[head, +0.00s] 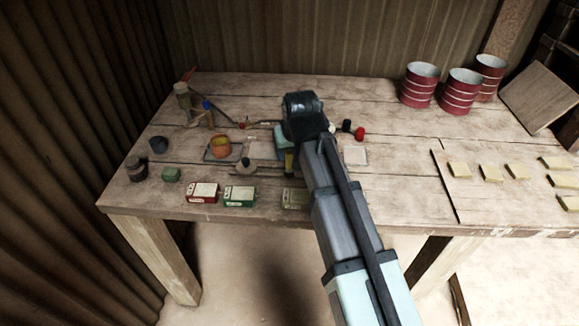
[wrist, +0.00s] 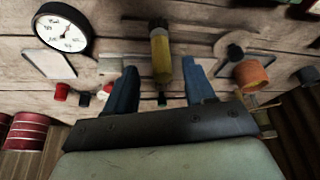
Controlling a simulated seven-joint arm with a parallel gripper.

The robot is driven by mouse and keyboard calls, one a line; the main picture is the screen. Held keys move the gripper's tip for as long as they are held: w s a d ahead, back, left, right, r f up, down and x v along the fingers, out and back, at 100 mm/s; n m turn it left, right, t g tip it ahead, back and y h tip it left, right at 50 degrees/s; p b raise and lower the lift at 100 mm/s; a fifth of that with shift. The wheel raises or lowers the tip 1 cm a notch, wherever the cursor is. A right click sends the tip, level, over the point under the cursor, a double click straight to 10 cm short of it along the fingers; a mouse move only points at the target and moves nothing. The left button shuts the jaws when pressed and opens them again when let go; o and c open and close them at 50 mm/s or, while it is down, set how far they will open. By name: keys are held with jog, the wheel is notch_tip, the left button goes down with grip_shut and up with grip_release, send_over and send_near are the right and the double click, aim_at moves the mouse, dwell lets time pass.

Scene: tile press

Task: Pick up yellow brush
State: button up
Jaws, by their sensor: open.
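The yellow brush (wrist: 161,58) shows in the wrist view as a yellow cylinder with a dark end at the top of the picture. My gripper (wrist: 160,66) is open, with one blue finger on each side of the brush and a visible gap to both. I cannot tell how far the brush lies in depth between the fingers. In the head view my gripper (head: 290,164) points down over the middle of the table, and a small yellow patch beside the fingers is mostly hidden by my arm.
An orange pot (head: 221,146) stands left of my gripper. Red and green boxes (head: 239,196) line the front edge of the wooden table (head: 400,205). Red striped cans (head: 461,90) stand at the back right. A round clock (wrist: 64,27) shows in the wrist view.

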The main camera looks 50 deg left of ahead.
aim_at(289, 158)
jog(key=shift+x, duration=2.25)
jog(key=shift+s+a+r, duration=0.1)
jog(key=shift+s, duration=0.05)
jog(key=shift+c, duration=0.2)
grip_shut()
jog(key=shift+r, duration=0.1)
